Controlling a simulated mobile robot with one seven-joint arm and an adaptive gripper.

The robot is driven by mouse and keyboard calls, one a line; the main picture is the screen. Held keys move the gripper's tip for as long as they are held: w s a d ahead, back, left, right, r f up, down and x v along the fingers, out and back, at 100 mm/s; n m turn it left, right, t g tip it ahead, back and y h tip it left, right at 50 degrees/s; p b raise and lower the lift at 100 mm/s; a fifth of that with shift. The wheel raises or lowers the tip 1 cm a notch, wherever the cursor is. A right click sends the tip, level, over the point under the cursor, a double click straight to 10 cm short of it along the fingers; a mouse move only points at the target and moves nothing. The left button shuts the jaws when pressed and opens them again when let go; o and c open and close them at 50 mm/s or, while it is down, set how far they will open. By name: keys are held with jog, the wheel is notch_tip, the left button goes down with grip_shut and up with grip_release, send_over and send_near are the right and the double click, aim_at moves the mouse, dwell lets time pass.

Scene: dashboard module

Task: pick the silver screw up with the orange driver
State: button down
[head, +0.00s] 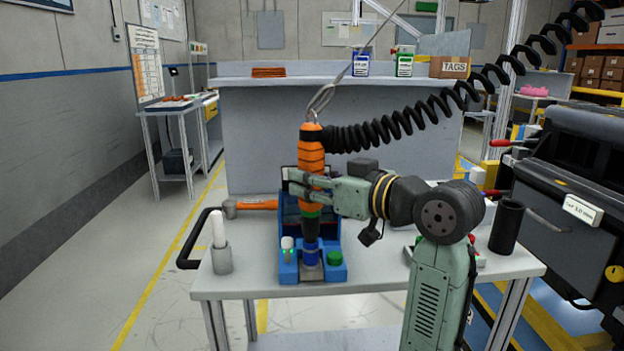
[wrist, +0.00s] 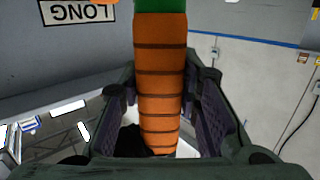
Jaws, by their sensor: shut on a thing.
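The orange driver (head: 312,152) hangs upright from a steel hook with a black coiled hose at its top. My gripper (head: 302,182) is shut around its orange body. In the wrist view the ribbed orange driver (wrist: 160,85) stands between the two dark finger pads. The driver's dark lower end points down at the middle of the blue screw tray (head: 288,271), at a blue collar over a grey piece. I cannot tell whether the tip touches it. The silver screw cannot be made out; the driver's end may hide it.
A green-capped piece (head: 335,258) and a pale-topped piece (head: 287,243) flank the driver's end. A grey cup with a white stick (head: 221,258) and an orange-handled hammer (head: 255,205) are to the left. A black cylinder (head: 506,226) stands on the right of the cart.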

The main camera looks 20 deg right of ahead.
aim_at(319, 158)
jog(key=shift+f, duration=0.15)
jog(key=shift+r+p, duration=1.75)
jog(key=shift+r, duration=0.6)
jog(key=shift+f, duration=0.15)
